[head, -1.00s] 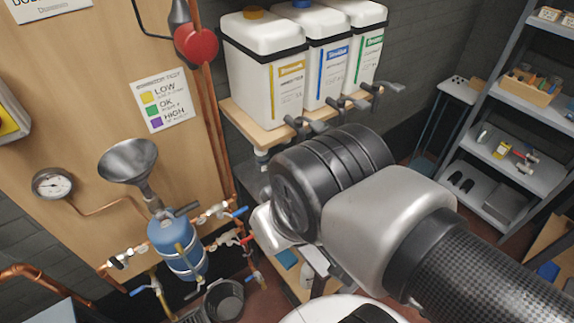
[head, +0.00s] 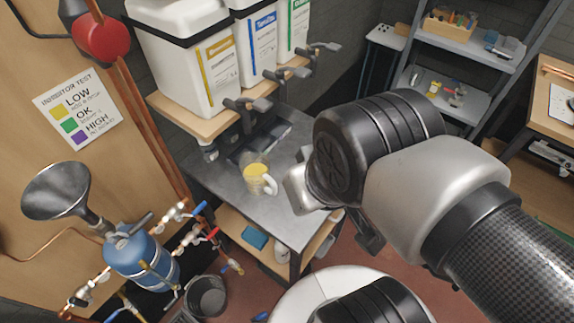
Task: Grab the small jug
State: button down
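A small jug (head: 256,175) stands upright on the grey metal tabletop in the middle of the head view. It is clear with yellow contents, and its pale handle faces right. My gripper (head: 369,234) is mostly hidden behind my arm's wrist. Only a dark part of it shows below the wrist, to the right of the jug and apart from it. Whether its fingers are open or shut cannot be seen.
Three white canisters (head: 190,62) with taps stand on a wooden shelf (head: 160,103) above the metal table (head: 296,222). A blue vessel (head: 138,258) with a funnel (head: 57,190), valves and copper pipes is at left. A dark bucket (head: 206,297) stands below. Metal shelving (head: 470,55) is at back right.

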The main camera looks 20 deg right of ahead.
aim_at(255, 166)
jog(key=j+z, duration=0.4)
jog(key=j, duration=0.15)
jog(key=j+z, duration=0.4)
jog(key=j, duration=0.15)
